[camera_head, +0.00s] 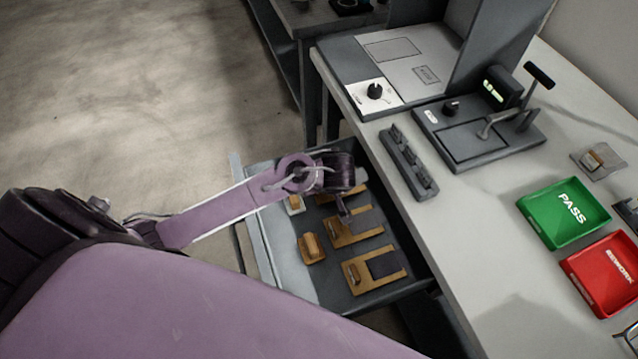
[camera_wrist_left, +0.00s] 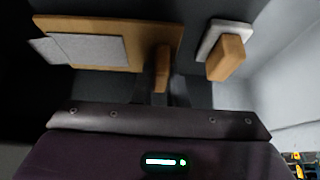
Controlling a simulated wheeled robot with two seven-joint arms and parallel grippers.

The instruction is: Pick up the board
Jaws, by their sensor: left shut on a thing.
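A wooden board (camera_wrist_left: 112,32) with a grey pad and a small upright wooden block (camera_wrist_left: 162,62) shows in the left wrist view. My left gripper (camera_wrist_left: 160,92) is shut on that block. In the head view my left gripper (camera_head: 344,208) is down in the open drawer, and its wrist hides much of the farthest board (camera_head: 325,197). Two similar boards, a middle one (camera_head: 343,239) and a near one (camera_head: 357,278), lie in the drawer. My right gripper is not in view.
The open drawer (camera_head: 333,302) also holds a pale piece with a wooden block (camera_head: 294,204) and an orange block piece (camera_head: 312,247). The bench (camera_head: 450,215) on the right bears a slotted rack (camera_head: 408,162), a press fixture (camera_head: 480,130), a green PASS tray (camera_head: 540,228) and a red REWORK tray (camera_head: 590,285).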

